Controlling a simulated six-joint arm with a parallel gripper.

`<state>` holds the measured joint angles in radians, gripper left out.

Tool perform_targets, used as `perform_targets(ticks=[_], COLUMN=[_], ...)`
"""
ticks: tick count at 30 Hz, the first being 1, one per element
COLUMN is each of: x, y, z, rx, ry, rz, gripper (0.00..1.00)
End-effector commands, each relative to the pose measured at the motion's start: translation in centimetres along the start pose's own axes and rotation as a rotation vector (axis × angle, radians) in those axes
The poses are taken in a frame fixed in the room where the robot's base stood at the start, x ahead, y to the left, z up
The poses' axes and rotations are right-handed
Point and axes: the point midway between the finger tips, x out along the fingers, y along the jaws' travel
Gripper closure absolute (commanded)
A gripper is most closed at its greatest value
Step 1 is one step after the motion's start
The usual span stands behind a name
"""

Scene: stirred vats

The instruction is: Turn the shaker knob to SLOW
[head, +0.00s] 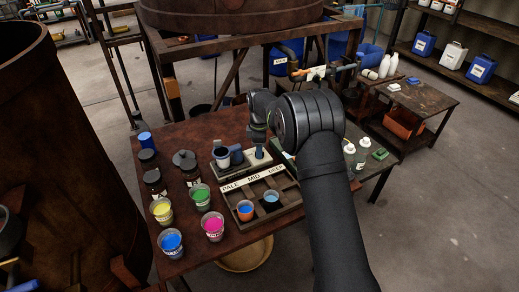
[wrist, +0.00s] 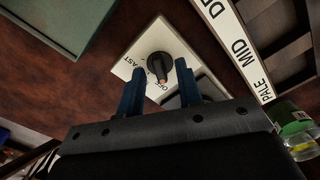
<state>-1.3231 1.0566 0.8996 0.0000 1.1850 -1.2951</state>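The shaker knob (wrist: 160,64) is a black dial with an orange pointer mark, on a pale square plate (wrist: 146,45) in the wrist view. The mark points down the picture, near the printed OFF; FAST is printed to its left. SLOW is not readable. My gripper (wrist: 158,68) is open, its two blue fingers apart, with the knob between or just beyond their tips; I cannot tell whether they touch it. In the head view my gripper (head: 260,152) points down at the shaker's pale top (head: 249,163), hiding the knob. A cup (head: 221,156) stands at the shaker's left.
Several paint cups, including a pink one (head: 213,226), and dark jars (head: 154,182) stand left. White bottles (head: 362,152) stand right of my arm.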

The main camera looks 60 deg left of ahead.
Motion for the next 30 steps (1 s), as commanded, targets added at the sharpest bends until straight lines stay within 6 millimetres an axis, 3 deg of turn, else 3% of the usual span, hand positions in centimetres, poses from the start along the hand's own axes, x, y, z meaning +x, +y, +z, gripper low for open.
perform_targets(ticks=[9,15,30], x=[0.35,0.32,0.28], y=[-0.01,-0.01,0.00], z=[0.00,0.00,-0.01], rx=[0.000,0.000,0.099], ry=[0.000,0.000,0.000], rz=[-0.001,0.000,-0.001], gripper=[0.67,1.00,1.00])
